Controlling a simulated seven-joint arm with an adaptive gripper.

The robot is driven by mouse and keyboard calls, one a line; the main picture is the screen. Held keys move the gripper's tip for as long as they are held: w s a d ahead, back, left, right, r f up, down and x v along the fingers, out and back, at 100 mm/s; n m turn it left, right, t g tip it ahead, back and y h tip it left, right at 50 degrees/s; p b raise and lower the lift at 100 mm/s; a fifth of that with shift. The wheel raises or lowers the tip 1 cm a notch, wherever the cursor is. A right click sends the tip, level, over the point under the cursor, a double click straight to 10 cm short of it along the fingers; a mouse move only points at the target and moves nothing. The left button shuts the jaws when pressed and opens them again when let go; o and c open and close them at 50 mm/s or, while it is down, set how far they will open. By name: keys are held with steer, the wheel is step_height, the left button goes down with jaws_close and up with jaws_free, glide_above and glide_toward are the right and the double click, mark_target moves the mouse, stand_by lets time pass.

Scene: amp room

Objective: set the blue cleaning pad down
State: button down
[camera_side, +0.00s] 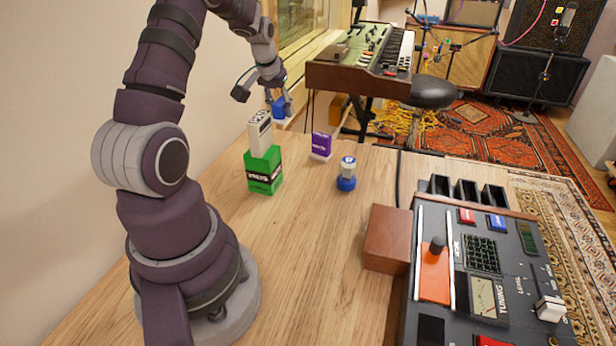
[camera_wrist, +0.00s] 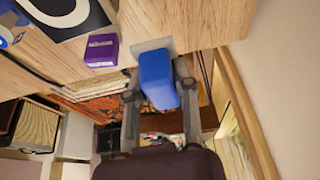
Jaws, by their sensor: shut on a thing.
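The blue cleaning pad (camera_side: 279,107) has a pale underside and is held in my gripper (camera_side: 265,86) near the far left end of the wooden table. In the wrist view the blue pad (camera_wrist: 157,79) sits between the two fingers of my gripper (camera_wrist: 159,98), which are shut on it. Its pale end overlaps the table edge in that view. I cannot tell whether its underside touches the wood.
A green box (camera_side: 263,172) with a white block (camera_side: 259,132) above it, a purple box (camera_side: 321,146) and a blue-and-white round container (camera_side: 346,177) stand on the table (camera_side: 285,245). A mixer-like device (camera_side: 475,280) fills the right. A keyboard (camera_side: 375,55) stands beyond.

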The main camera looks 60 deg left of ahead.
steer(key=a+f, duration=0.1)
steer(key=f, duration=0.2)
steer(key=s+a+f, duration=0.1)
steer(key=f, duration=0.2)
steer(key=s+f, duration=0.1)
steer(key=f, duration=0.3)
steer(key=shift+a, duration=0.4)
steer(key=shift+f, duration=0.1)
steer(key=c, duration=0.9)
jaws_free()
steer(key=shift+o, duration=0.2)
